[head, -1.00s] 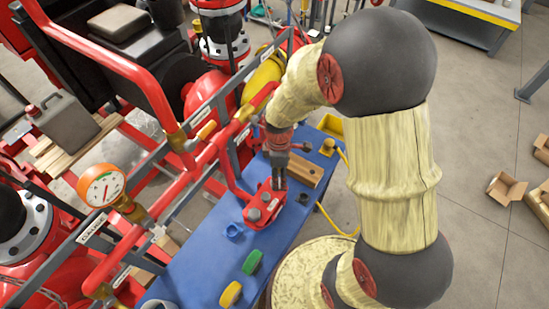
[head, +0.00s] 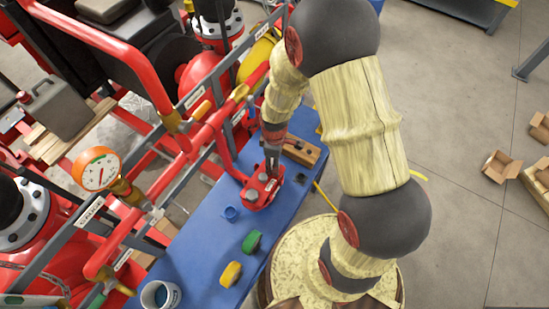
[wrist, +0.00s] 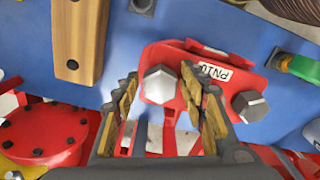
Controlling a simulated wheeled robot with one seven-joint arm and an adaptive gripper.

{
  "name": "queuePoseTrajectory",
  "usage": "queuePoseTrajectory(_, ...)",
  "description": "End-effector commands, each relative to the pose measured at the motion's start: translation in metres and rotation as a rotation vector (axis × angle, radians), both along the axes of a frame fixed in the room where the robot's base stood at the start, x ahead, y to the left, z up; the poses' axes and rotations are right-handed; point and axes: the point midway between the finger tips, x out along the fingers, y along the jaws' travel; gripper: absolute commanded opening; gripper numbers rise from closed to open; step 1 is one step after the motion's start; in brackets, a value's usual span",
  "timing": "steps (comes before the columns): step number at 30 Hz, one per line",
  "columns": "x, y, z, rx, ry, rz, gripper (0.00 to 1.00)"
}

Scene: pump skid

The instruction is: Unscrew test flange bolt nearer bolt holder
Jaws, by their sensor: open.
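The red test flange (head: 257,199) lies on the blue bench top. In the wrist view the flange (wrist: 186,50) carries a "PN10" label and two silver hex bolts. The bolt nearer the holder (wrist: 160,84) shows between my fingertips, with a gap visible on its right; contact cannot be told. The other bolt (wrist: 250,105) is outside my right finger. The wooden bolt holder (wrist: 76,38), a block with dark holes, is beside the flange at upper left, and shows in the head view (head: 302,150). My gripper (head: 270,166) points down over the flange, open; it also shows in the wrist view (wrist: 161,90).
Red pipes (head: 170,140) and a gauge (head: 97,169) stand along the bench's left side. Open floor is at right.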

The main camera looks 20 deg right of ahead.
Motion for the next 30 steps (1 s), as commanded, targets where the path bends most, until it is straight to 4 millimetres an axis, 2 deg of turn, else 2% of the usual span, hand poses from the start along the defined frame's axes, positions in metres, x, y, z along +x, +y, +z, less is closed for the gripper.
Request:
queuePoseTrajectory(8,0.0002,0.0000,-0.0015,0.000,0.000,0.000,0.43)
queuePoseTrajectory(28,0.0002,0.0000,-0.0012,0.000,0.000,0.000,0.05)
queuePoseTrajectory(29,0.0002,0.0000,-0.0012,0.000,0.000,0.000,0.31)
queuePoseTrajectory(30,0.0002,0.0000,-0.0012,0.000,0.000,0.000,0.29)
